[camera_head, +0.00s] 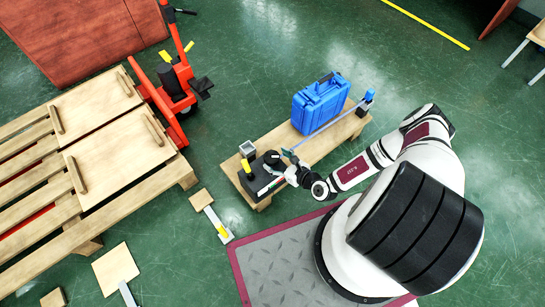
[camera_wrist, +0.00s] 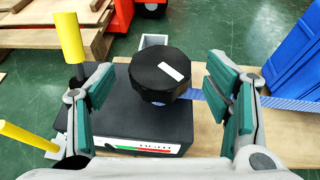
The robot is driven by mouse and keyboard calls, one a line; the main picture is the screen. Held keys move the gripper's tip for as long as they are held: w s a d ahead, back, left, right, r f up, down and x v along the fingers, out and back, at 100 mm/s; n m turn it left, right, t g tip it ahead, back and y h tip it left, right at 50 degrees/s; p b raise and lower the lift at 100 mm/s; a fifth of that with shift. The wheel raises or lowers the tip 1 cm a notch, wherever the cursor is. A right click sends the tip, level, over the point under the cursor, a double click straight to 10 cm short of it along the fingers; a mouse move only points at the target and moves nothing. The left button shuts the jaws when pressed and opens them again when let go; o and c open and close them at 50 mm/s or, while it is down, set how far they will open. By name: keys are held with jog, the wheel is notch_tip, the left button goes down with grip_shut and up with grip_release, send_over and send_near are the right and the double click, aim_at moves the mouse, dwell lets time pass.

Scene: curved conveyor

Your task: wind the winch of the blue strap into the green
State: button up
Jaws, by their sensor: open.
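The winch is a black box (camera_wrist: 125,120) with a round black knob (camera_wrist: 158,85) on top, and the knob carries a white mark. The winch (camera_head: 257,184) sits at the near left end of a low wooden bench. A red and green gauge strip (camera_wrist: 150,150) runs along the box's front; its reading is too small to tell. The blue strap (camera_head: 325,127) runs from the knob, past the blue case, to a small post; it also shows in the wrist view (camera_wrist: 285,103). My gripper (camera_wrist: 165,100) is open, its green-padded fingers apart on either side of the knob, not visibly touching it.
The blue case (camera_head: 320,103) stands on the bench (camera_head: 322,145) behind the strap. A yellow-handled lever (camera_wrist: 69,38) rises beside the winch, with a small grey cup (camera_head: 247,149) behind. A wooden pallet (camera_head: 95,190) and orange pallet jack (camera_head: 172,85) stand left.

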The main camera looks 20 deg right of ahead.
jog(key=v, duration=0.8)
jog(key=shift+s, duration=0.25)
jog(key=shift+r, duration=0.1)
